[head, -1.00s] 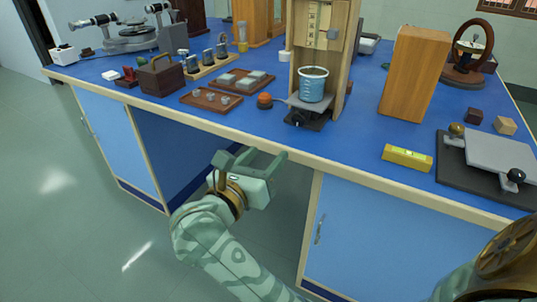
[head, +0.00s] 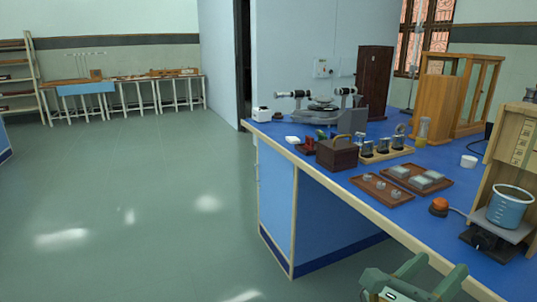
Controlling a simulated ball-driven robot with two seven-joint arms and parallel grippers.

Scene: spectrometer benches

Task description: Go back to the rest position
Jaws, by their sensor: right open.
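My right gripper (head: 436,271) shows at the bottom right of the head view, cut off by the lower edge. It is pale green, its two fingers are apart, and nothing shows between them. It is in front of the near edge of the blue bench top (head: 330,180). My left gripper is not in view.
Open green floor (head: 140,200) lies to the left.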

